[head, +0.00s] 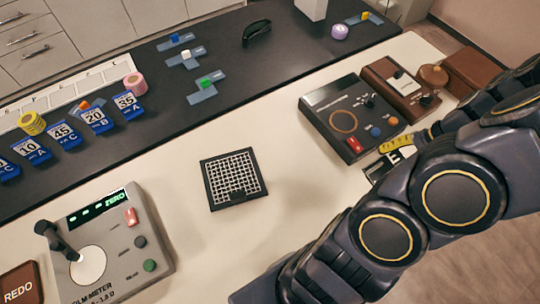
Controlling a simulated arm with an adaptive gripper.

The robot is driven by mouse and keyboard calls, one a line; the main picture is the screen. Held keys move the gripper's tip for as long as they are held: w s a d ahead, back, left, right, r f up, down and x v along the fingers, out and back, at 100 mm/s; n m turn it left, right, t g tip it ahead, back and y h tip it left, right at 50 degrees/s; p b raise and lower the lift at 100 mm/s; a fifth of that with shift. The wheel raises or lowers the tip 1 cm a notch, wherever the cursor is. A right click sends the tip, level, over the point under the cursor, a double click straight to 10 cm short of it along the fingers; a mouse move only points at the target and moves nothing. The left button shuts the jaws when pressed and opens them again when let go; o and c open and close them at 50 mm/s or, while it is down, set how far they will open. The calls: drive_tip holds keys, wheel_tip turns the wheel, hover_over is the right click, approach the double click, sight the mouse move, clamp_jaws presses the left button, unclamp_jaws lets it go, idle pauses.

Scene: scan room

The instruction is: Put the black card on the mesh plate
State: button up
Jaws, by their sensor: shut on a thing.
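The mesh plate (207,184) is a dark square frame with a pale grid, lying flat on the cream counter near the middle of the head view. My gripper (403,144), with a yellow-marked part, shows at the right, mostly hidden behind my arm. It is shut on what looks like the black card (376,170), a dark piece with a white patch just left of my arm. The fingertips and most of the card are hidden. The card is to the right of the plate and apart from it. I cannot tell its height over the counter.
A black device (330,108) with coloured buttons and a brown device (390,85) stand behind my gripper. A grey meter with a lever (120,255) stands at the front left. Numbered blue cards (93,118) line the dark bench. The counter around the plate is clear.

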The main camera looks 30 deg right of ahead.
drive_tip(key=w+a+f+n, duration=0.1)
drive_tip(key=w+a, duration=0.6)
drive_tip(key=w, duration=0.3)
drive_tip(key=w+a+f+n+g, duration=0.1)
drive_tip(key=w+a+n, duration=0.1)
drive_tip(key=w+a, duration=0.6)
drive_tip(key=shift+w+a+f+y, duration=0.2)
drive_tip(key=shift+w+a+y, duration=0.15)
drive_tip(key=shift+w, duration=0.7)
drive_tip(key=shift+n+g, duration=0.5)
drive_tip(key=shift+n, duration=0.2)
drive_tip(key=w+a, duration=0.1)
drive_tip(key=a, duration=0.2)
drive_tip(key=w+a, duration=0.1)
drive_tip(key=a, duration=0.2)
drive_tip(key=w+a+f, duration=0.1)
drive_tip(key=a, duration=0.2)
drive_tip(key=shift+w+a, duration=0.2)
drive_tip(key=shift+a, duration=0.05)
hover_over(229, 176)
drive_tip(key=d, duration=0.2)
drive_tip(key=shift+d+f, duration=0.2)
drive_tip(key=shift+f, duration=3.85)
drive_tip(key=o, duration=0.9)
drive_tip(key=shift+f, duration=0.1)
drive_tip(key=shift+o, duration=0.2)
